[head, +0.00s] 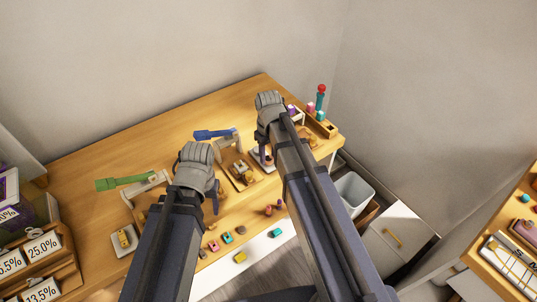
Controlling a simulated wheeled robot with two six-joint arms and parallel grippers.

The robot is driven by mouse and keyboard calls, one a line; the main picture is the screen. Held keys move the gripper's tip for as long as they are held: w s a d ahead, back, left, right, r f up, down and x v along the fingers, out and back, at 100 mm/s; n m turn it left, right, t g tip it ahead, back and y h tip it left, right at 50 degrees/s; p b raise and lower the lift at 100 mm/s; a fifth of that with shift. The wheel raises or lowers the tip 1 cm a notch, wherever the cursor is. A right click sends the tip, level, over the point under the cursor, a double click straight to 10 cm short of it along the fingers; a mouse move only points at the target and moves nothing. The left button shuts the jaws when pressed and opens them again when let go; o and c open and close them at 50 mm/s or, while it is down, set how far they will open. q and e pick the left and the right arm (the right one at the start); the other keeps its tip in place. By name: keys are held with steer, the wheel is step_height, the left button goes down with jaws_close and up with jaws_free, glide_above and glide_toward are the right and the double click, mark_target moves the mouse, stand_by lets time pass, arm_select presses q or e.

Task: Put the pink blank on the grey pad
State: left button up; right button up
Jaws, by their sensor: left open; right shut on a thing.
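A small pink block (213,245) lies on the wooden table near its front edge, among other coloured blocks. A pale grey pad (256,154) shows partly beneath my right gripper; another pale pad (118,251) at the left bears a yellow block. I cannot tell which pad is meant. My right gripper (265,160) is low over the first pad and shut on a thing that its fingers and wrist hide. My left gripper (213,205) is open over the middle of the table, left of the right one, with its fingers partly hidden.
A green-levered press (147,183) and a blue-levered press (213,134) stand on the table (95,160). A wooden tray (243,182) holds yellow-brown pieces. A teal block (227,237) and yellow block (240,257) lie in front. A rack with a red-topped post (321,95) stands back right.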

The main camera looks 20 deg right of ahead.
arm_select(q)
steer(key=shift+f+b, duration=0.45)
arm_select(e)
steer(key=shift+f, duration=0.5)
stand_by(0.5)
steer(key=o, duration=1.2)
arm_select(q)
steer(key=shift+r, duration=0.15)
arm_select(e)
steer(key=shift+r, duration=0.15)
step_height(320, 180, up, 8)
steer(key=p, duration=0.8)
arm_select(q)
step_height(320, 180, up, 8)
steer(key=shift+f, duration=0.25)
arm_select(e)
steer(key=shift+f, duration=0.2)
steer(key=shift+s+a, duration=0.1)
steer(key=s+a+h, duration=0.1)
steer(key=s+a, duration=0.9)
steer(key=s, duration=0.4)
steer(key=shift+a, duration=0.15)
